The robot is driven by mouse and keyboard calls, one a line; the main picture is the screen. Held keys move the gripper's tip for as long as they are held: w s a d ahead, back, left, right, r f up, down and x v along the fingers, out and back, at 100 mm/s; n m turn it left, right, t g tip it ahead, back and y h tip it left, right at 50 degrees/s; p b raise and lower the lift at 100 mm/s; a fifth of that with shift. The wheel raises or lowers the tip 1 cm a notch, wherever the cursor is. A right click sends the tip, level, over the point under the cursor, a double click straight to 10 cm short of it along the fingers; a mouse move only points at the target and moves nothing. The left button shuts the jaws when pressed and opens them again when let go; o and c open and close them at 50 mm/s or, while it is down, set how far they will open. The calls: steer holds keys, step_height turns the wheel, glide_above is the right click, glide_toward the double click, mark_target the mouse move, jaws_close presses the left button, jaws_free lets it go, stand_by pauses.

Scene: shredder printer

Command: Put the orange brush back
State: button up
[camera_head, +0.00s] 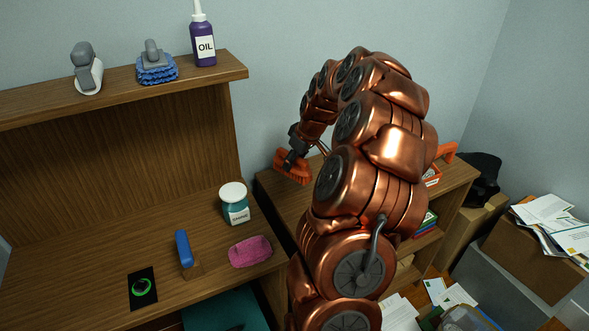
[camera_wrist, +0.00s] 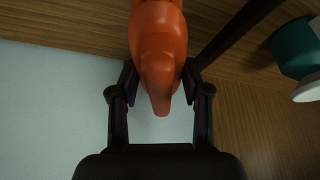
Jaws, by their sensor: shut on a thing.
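The orange brush (camera_head: 293,167) is in my gripper (camera_head: 292,150), which is shut on it. In the head view the brush is beside the right edge of the desk hutch, over or on the lower shelf unit; I cannot tell if it touches the top. In the wrist view the brush's orange handle (camera_wrist: 157,55) sits between the two dark fingers of my gripper (camera_wrist: 160,88). My arm hides part of the area behind it. On the upper shelf (camera_head: 120,95) stand a blue brush (camera_head: 157,68), a grey-and-white brush (camera_head: 88,72) and a purple oil bottle (camera_head: 203,38).
On the desk (camera_head: 95,240) are a teal jar with a white lid (camera_head: 234,205), a pink sponge (camera_head: 250,251), a blue-handled tool (camera_head: 184,249) and a black card (camera_head: 142,288). The low shelf unit (camera_head: 275,190) stands right. Boxes with papers (camera_head: 545,255) stand farther right.

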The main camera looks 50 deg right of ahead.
mark_target(294, 170)
steer(key=shift+f+p, duration=0.35)
steer(key=shift+f, duration=1.45)
steer(key=shift+f, duration=0.2)
steer(key=o, duration=1.3)
steer(key=shift+c, duration=0.2)
steer(key=shift+r, duration=0.1)
steer(key=b+v, duration=0.1)
steer(key=v, duration=1.1)
steer(key=shift+w+d+r+b, duration=0.1)
steer(key=shift+r+b, duration=0.05)
steer(key=shift+b, duration=0.15)
